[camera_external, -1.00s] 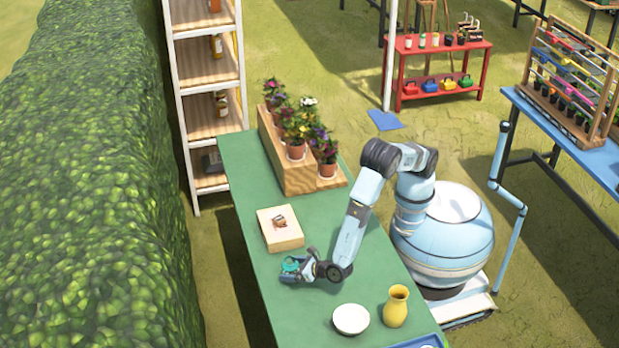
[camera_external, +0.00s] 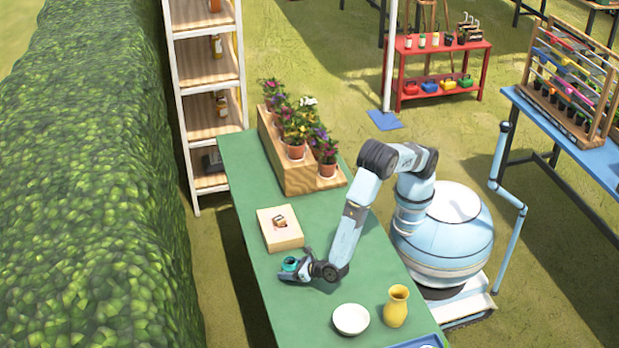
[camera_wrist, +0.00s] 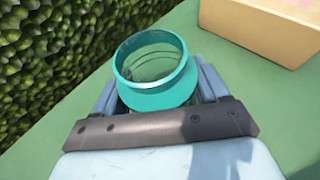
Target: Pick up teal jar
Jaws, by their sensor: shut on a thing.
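The teal jar (camera_external: 290,264) is at my gripper near the left edge of the green table (camera_external: 345,247). In the wrist view the jar (camera_wrist: 157,98) shows its round open mouth, with a hollow inside. My gripper (camera_external: 292,267) is shut on the jar, with a finger on each side of it; the fingers also show in the wrist view (camera_wrist: 158,90). The jar's lower part is hidden by the gripper. I cannot tell whether its base touches the table.
A wooden box (camera_external: 277,239) with a small object on top is just behind the jar. A white bowl (camera_external: 350,319) and a yellow vase (camera_external: 396,306) stand at the front. Potted flowers (camera_external: 297,148) line a wooden stand at the back. A hedge (camera_external: 90,190) runs along the left.

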